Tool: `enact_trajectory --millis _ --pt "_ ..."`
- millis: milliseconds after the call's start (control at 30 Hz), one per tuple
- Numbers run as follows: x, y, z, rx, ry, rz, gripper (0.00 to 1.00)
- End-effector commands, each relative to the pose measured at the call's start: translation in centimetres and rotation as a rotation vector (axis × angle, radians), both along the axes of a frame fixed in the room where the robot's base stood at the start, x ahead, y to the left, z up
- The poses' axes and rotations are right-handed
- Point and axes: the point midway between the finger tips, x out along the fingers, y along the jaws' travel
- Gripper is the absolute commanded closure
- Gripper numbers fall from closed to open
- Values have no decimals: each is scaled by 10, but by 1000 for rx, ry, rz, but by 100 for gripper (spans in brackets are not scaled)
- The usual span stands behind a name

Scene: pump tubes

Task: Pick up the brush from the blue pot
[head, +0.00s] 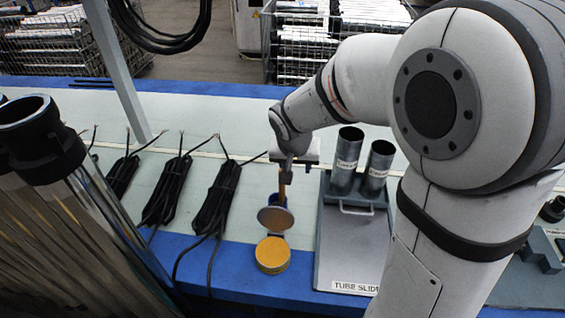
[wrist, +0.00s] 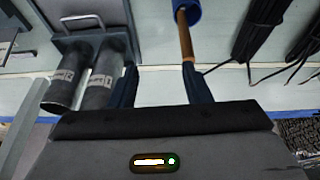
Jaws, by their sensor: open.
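The brush's brown-orange handle (head: 282,184) stands up in the blue pot (head: 271,197) near the middle of the bench. In the wrist view the handle (wrist: 186,40) runs from the pot (wrist: 190,12) towards my right-hand finger and lines up with it. My gripper (head: 287,166) is open at the handle's upper end. In the wrist view the gripper (wrist: 159,82) shows a wide gap between its fingers, with nothing held. I cannot tell whether the finger touches the handle. The brush's bristles are hidden.
The tube slide (head: 345,250) with two metal tubes (head: 347,160) stands right. Black cable bundles (head: 217,196) lie left. Large dark tubes (head: 45,140) stand front left.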

Motion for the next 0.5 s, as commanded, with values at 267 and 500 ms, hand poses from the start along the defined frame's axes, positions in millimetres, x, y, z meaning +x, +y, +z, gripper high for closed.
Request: enact_trajectory --millis 267,500 --pt "33 34 -45 24 -31 -16 56" --pt "43 33 -69 25 -31 -18 56"
